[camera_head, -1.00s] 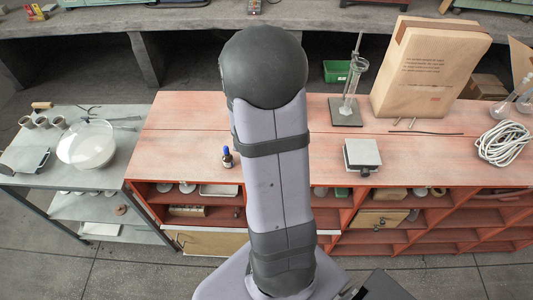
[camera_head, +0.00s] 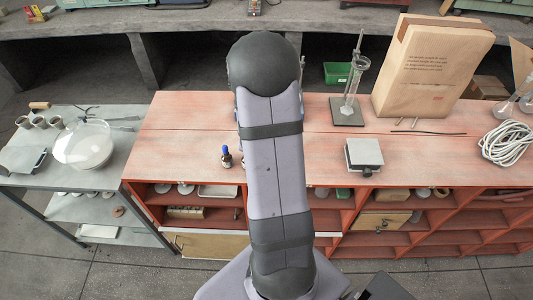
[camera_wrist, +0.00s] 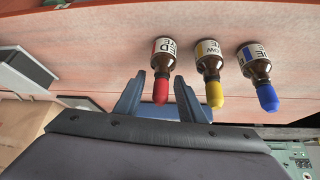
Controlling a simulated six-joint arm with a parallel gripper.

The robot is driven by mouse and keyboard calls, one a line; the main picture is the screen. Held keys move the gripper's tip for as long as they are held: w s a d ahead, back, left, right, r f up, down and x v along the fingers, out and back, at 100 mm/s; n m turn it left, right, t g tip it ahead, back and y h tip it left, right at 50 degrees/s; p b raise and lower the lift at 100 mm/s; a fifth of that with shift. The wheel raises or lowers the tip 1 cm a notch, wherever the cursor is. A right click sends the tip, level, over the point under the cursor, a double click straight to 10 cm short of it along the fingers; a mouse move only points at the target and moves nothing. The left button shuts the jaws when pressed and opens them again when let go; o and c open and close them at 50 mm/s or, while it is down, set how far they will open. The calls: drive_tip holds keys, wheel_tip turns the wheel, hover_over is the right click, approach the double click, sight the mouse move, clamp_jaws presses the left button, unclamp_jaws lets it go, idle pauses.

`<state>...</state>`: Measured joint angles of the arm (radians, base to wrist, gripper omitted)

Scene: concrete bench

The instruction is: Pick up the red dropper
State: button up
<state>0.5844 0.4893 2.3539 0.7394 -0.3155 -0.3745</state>
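In the wrist view, a brown dropper bottle with a red cap (camera_wrist: 161,88), the red dropper, shows between the two blue fingers of my gripper (camera_wrist: 158,82). The fingers are apart, one on each side of it, with gaps showing. I cannot tell how far the bottle is from the fingertips in depth. A yellow-capped dropper (camera_wrist: 210,72) is just right of the right finger. A blue-capped dropper (camera_wrist: 257,77) is further right; it also stands on the red bench in the head view (camera_head: 226,157). In the head view, my arm hides the gripper and the red dropper.
The yellow dropper is close beside my right finger. On the red bench (camera_head: 190,125) stand a small balance-like box (camera_head: 364,153), a cylinder on a stand (camera_head: 349,108), a paper bag (camera_head: 432,70) and a coiled cable (camera_head: 507,143). The left of the bench top is clear.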

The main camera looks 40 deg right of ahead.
drive_tip(key=c, duration=0.7)
drive_tip(key=shift+c, duration=0.2)
wheel_tip(320, 180, up, 10)
drive_tip(key=p, duration=0.6)
drive_tip(key=shift+p, duration=0.35)
drive_tip(key=shift+r, duration=0.2)
drive_tip(key=shift+r+p, duration=2.35)
drive_tip(key=shift+p, duration=0.35)
